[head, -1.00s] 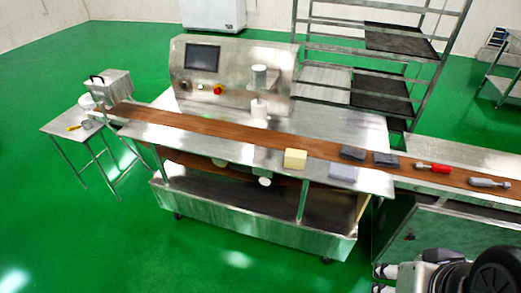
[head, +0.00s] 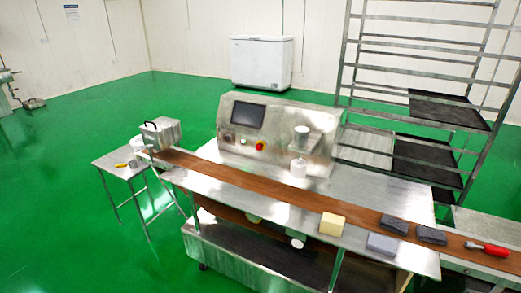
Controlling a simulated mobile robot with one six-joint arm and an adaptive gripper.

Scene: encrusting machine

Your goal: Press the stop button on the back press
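The encrusting machine has an upright steel back panel (head: 290,120) with a dark screen (head: 249,115). A red button on a yellow base (head: 260,146) sits on this panel, below and right of the screen. A small dark knob or button (head: 228,138) is on the panel to its left. Which of these is the stop button of the back press is not labelled legibly. My gripper is not in view, and nothing covers the red button.
A brown conveyor belt (head: 230,176) runs across the machine's front. A small side table (head: 110,160) stands left, a rack (head: 350,60) right. Green floor is free at left.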

